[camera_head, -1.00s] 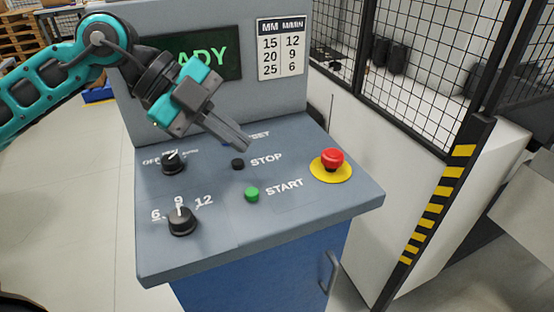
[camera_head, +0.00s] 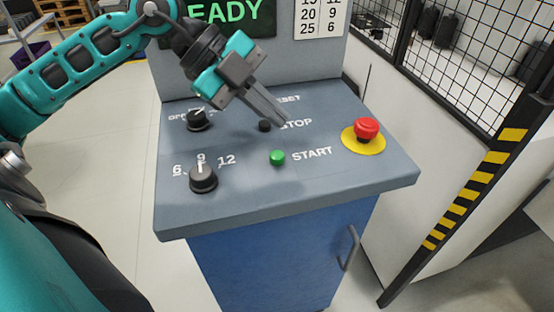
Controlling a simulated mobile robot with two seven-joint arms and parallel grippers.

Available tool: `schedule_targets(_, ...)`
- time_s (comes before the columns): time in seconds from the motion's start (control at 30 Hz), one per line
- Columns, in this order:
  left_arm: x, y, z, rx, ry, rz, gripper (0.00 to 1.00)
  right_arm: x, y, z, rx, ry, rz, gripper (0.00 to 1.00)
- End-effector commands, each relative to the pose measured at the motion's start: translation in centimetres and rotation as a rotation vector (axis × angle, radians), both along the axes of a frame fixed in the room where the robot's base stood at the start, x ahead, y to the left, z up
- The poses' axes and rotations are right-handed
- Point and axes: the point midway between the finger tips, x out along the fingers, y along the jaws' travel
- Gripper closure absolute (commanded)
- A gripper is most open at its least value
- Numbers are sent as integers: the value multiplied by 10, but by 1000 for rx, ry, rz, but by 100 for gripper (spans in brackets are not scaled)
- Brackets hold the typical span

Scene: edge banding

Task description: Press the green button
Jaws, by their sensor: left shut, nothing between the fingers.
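The green button (camera_head: 277,157) sits on the sloped top of the grey control panel (camera_head: 330,185), just left of the word START. My left gripper (camera_head: 284,120) is shut and empty. It reaches in from the upper left, and its fingertips show above the panel near the black STOP button (camera_head: 265,125), up and slightly right of the green button in the picture. The fingertips appear apart from the green button, which is in full view. My right gripper is not in view.
A red mushroom button (camera_head: 366,128) on a yellow disc stands at the panel's right. Two black knobs, an upper one (camera_head: 197,119) and a lower one (camera_head: 203,179), stand at the left. A mesh fence with a striped post (camera_head: 478,180) rises at the right.

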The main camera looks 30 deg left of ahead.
Motion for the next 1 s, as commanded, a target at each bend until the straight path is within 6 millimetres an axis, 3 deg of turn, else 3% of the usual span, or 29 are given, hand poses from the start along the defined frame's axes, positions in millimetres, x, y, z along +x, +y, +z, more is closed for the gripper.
schedule_targets(0.03,0,0,-15,-2,0,-1,100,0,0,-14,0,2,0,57)
schedule_targets(0.3,0,0,-41,1,-1,0,100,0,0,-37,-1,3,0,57)
schedule_targets(1.0,0,0,-45,1,-1,0,100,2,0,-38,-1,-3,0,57)
